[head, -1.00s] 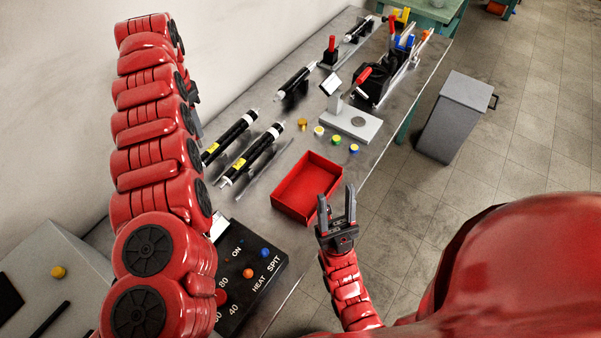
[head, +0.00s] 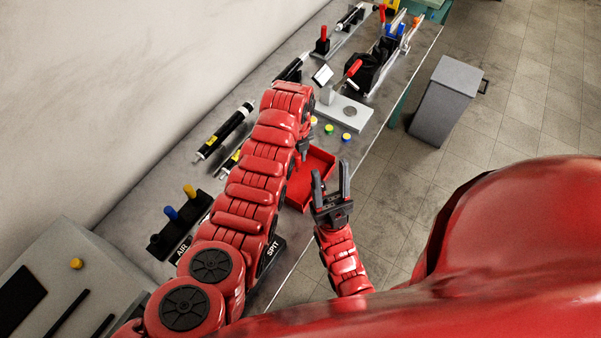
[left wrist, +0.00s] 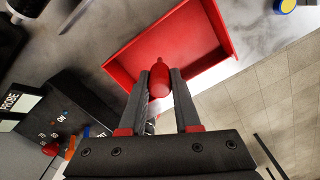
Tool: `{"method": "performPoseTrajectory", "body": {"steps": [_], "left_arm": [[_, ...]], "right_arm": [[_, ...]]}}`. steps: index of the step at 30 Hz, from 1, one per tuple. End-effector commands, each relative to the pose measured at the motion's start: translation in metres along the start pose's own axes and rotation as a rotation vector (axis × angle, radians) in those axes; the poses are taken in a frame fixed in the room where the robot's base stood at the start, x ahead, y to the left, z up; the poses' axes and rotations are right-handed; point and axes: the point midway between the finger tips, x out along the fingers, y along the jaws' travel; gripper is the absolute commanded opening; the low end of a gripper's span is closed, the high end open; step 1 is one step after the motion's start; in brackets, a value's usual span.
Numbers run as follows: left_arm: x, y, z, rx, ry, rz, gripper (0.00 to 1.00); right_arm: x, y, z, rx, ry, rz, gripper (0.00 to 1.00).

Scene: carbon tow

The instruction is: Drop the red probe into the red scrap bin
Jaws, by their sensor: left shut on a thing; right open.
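The red scrap bin (head: 311,191) is an open red tray on the bench, partly hidden behind my left arm in the head view. In the left wrist view the bin (left wrist: 122,70) lies below and beyond my fingers. My left gripper (left wrist: 160,88) is shut on the red probe (left wrist: 160,74), whose rounded red end shows between the fingertips against the bin's inside. In the head view my left gripper (head: 304,147) is mostly hidden by its arm, at the bin's far left side. My right gripper (head: 332,180) is open and empty, in front of the bin's right edge.
A black control panel (head: 272,255) is partly covered by my left arm. Black cylinders (head: 224,131) lie left of the arm. Small coloured caps (head: 329,129) and a grey stand (head: 348,112) are behind the bin. A grey floor bin (head: 445,100) stands right of the bench.

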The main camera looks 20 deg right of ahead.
Motion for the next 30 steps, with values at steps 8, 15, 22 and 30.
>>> {"method": "performPoseTrajectory", "body": {"steps": [8, 15, 22, 30], "left_arm": [[0.038, 0.0, 0.0, -0.002, 0.001, 0.002, 0.0], [0.049, 0.0, 0.0, -0.003, 0.0, 0.0, 0.0], [0.048, 0.0, 0.0, -0.003, 0.0, 0.0, 0.38], [0.049, 0.0, 0.0, -0.003, 0.0, 0.0, 0.66]], "right_arm": [[-0.021, -0.001, 0.004, 0.0, 0.0, 0.0, 0.5], [-0.027, -0.001, 0.005, 0.0, 0.0, 0.0, 0.5], [-0.026, -0.001, 0.004, 0.0, 0.0, 0.0, 0.5], [-0.026, -0.001, 0.004, 0.0, 0.0, 0.0, 0.5]]}}
